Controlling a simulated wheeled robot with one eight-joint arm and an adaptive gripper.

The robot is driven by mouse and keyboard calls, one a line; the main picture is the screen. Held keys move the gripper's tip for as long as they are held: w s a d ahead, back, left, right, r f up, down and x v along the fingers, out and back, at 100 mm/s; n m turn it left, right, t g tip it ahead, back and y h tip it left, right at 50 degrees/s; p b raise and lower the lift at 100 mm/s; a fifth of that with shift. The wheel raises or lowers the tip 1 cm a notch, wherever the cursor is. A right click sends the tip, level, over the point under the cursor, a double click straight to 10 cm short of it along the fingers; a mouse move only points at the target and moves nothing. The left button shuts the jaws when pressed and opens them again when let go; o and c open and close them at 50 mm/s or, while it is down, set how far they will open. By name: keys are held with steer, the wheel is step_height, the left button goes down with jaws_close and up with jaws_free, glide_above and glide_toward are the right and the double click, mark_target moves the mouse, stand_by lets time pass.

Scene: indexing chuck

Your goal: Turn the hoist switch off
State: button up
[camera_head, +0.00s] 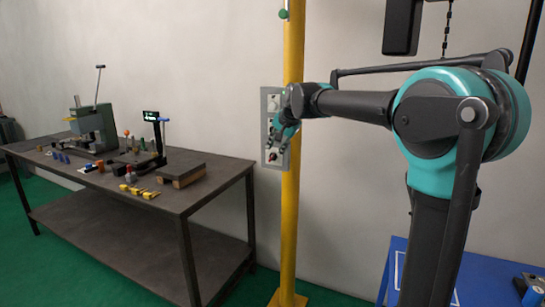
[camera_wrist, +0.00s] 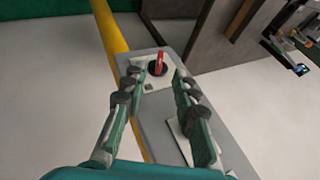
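A grey switch panel (camera_head: 265,140) is fixed to the yellow post, with white plates on it. A switch with a red lever (camera_wrist: 160,63) and a dark round base sits on a white plate (camera_wrist: 146,77) in the wrist view. Any lettering there is too small to read. My gripper (camera_wrist: 158,76) is open, its two green fingers to either side of the lever's near side. I cannot tell whether they touch anything. In the head view my gripper (camera_head: 282,136) is in front of the panel and hides part of it.
The yellow post (camera_head: 291,220) stands between my arm and a dark workbench (camera_head: 130,215) with tools and small parts. A blue surface (camera_head: 480,280) is at the lower right. A dark hanging box and chain (camera_head: 447,30) are at the top. The green floor is clear near the post.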

mark_target(272, 156)
steer(key=x, duration=0.5)
steer(key=shift+w+a+f, duration=0.1)
steer(key=shift+w+f, duration=0.1)
steer(key=shift+f, duration=0.1)
jaws_close()
